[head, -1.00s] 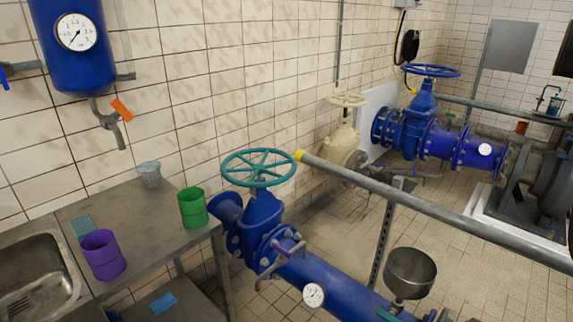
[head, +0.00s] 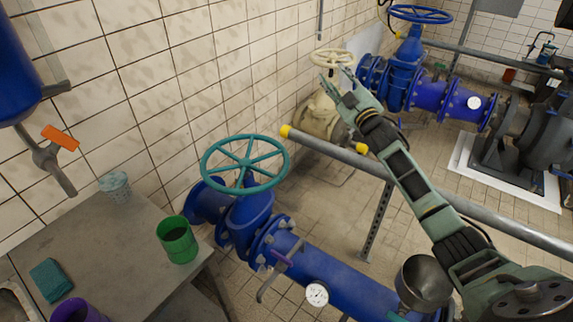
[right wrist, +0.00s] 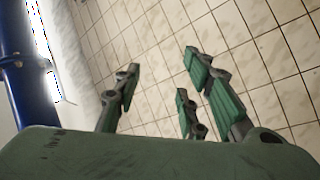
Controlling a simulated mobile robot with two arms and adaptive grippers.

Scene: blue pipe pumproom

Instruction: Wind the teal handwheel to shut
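The teal handwheel (head: 246,164) sits on top of a blue gate valve (head: 250,211) left of centre in the head view. It has a round rim with spokes, lies roughly level, and nothing touches it. My right gripper (head: 345,92) is raised to the right of the wheel, apart from it, in front of the cream valve. In the right wrist view its green fingers (right wrist: 160,75) are spread, with only tiled wall between them. My left gripper is not in view.
A grey rail with a yellow end (head: 286,131) runs just right of the wheel. A metal table (head: 110,255) at left holds a green cup (head: 177,240) and a purple cup (head: 80,312). A cream handwheel (head: 332,58) and a blue handwheel (head: 421,14) stand behind.

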